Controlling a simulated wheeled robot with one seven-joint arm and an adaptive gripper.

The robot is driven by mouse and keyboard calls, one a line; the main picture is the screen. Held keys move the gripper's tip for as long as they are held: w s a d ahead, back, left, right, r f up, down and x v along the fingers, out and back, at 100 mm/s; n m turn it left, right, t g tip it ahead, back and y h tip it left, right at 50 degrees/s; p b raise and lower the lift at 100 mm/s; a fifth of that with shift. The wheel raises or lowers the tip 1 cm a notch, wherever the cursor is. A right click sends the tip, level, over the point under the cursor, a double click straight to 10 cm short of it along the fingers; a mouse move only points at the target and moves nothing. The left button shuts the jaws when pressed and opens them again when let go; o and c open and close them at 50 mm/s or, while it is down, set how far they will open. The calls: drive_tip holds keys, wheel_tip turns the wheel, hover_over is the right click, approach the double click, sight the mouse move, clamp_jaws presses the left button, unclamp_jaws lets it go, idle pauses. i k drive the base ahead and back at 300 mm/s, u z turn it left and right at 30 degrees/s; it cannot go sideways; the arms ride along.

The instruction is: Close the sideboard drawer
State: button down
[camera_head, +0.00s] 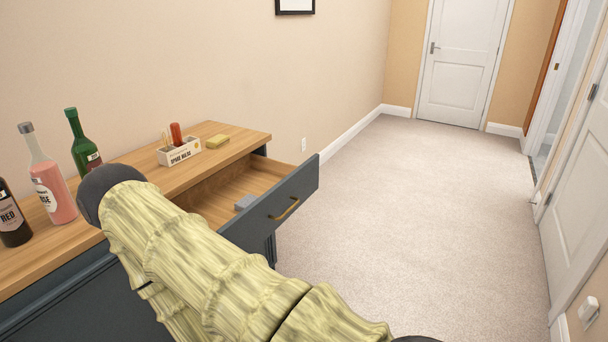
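The sideboard (33,278) stands at the left, with a wooden top and a dark blue-grey body. Its drawer (298,191) is pulled well out toward the right, and its wooden inside shows. A brass handle (286,210) is on the dark drawer front. A small grey object (243,203) lies in the drawer. My arm, in a yellowish sleeve, crosses the lower middle of the view and hides part of the drawer and sideboard. My gripper is not visible, so its distance from the drawer cannot be told.
On the top stand a dark bottle (12,219), a pink bottle (52,190), a green bottle (82,148), a white box (180,153) with a red item, and a yellow block (217,141). Clear carpet (430,220) lies right of the drawer. A white door (465,60) is at the back.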

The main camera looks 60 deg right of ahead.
sight(280, 187)
drive_tip(key=z, duration=0.05)
drive_tip(key=i, duration=0.8)
drive_tip(key=z, duration=1.1)
drive_tip(key=i, duration=0.55)
drive_tip(key=z, duration=0.65)
